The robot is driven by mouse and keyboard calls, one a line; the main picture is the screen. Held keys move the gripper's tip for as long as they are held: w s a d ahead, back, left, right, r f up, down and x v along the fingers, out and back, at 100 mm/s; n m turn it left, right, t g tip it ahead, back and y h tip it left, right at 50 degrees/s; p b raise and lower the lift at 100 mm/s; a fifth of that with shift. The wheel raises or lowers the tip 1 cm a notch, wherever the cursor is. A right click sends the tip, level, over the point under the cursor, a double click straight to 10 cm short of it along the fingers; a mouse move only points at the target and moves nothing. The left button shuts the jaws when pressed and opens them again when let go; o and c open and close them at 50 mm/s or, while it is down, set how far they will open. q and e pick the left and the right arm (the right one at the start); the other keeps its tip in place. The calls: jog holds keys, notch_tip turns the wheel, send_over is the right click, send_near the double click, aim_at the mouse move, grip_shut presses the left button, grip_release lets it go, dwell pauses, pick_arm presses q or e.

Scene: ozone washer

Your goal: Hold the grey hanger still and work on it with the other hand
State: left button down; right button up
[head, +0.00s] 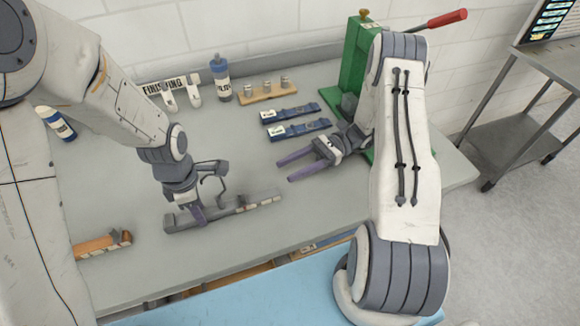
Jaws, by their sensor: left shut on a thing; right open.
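The grey hanger (248,203) is a long, narrow grey bar with lighter marks towards its right end. It lies on the grey table in the left middle of the head view. My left gripper (197,214) is shut on it near its left part, with the fingers pointing down and hiding part of it. My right gripper (286,170) is open and empty, above and to the right of the hanger's right end. Its fingers point left and are apart from the hanger.
Two blue strips (300,129) lie behind my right gripper. A wooden block with metal pegs (268,93), a bottle (221,82) and a Finishing sign (170,86) stand at the back. A green press (355,62) is behind my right arm. A brown piece (100,244) lies left.

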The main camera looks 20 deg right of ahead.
pick_arm(q)
jog(key=shift+c, duration=2.2)
grip_release()
